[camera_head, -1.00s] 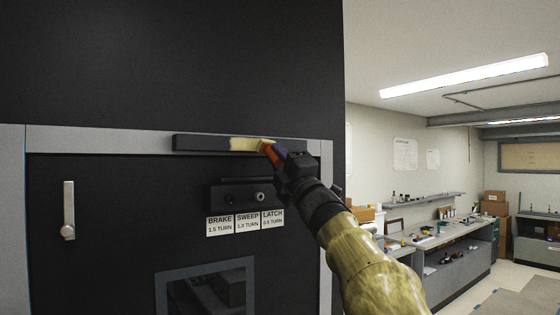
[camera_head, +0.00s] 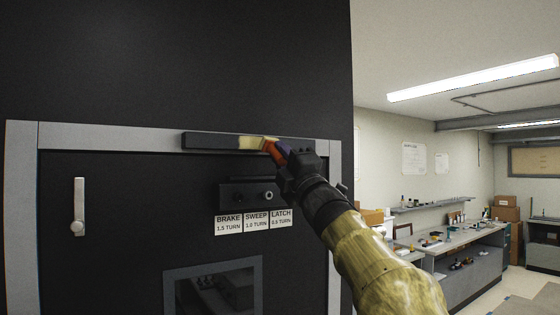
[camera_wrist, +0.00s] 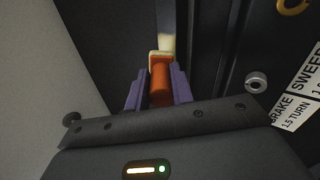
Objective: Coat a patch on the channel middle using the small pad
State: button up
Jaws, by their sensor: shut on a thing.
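The channel (camera_head: 212,141) is a long dark bar lying level along the top of the door frame. A pale yellow patch (camera_head: 250,142) shows on its front, about the middle; it also shows in the wrist view (camera_wrist: 166,42). My gripper (camera_head: 281,152) is at the channel, just right of the patch. Its purple fingers (camera_wrist: 157,88) are shut on the small pad, which has an orange handle (camera_wrist: 160,82) and a pale front edge. The pad (camera_head: 270,147) is at the right end of the patch and seems to touch the channel; its contact face is hidden.
A dark valve block (camera_head: 247,194) with BRAKE, SWEEP and LATCH labels (camera_head: 255,221) sits below the channel. A door handle (camera_head: 79,206) is at the left and a window (camera_head: 213,288) below. A workbench (camera_head: 462,240) stands in the room at right.

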jog(key=shift+s+d+b, duration=0.5)
jog(key=shift+s+d, duration=0.25)
jog(key=shift+s, duration=0.35)
jog(key=shift+s+d+b, duration=0.5)
jog(key=shift+s+d, duration=0.2)
jog(key=shift+s, duration=0.35)
jog(key=shift+s+d+b, duration=0.35)
jog(key=shift+s+d, duration=0.1)
jog(key=shift+s, duration=0.15)
jog(key=shift+s+d+b, duration=0.3)
jog(key=shift+s+d, duration=0.1)
jog(key=shift+s, duration=0.2)
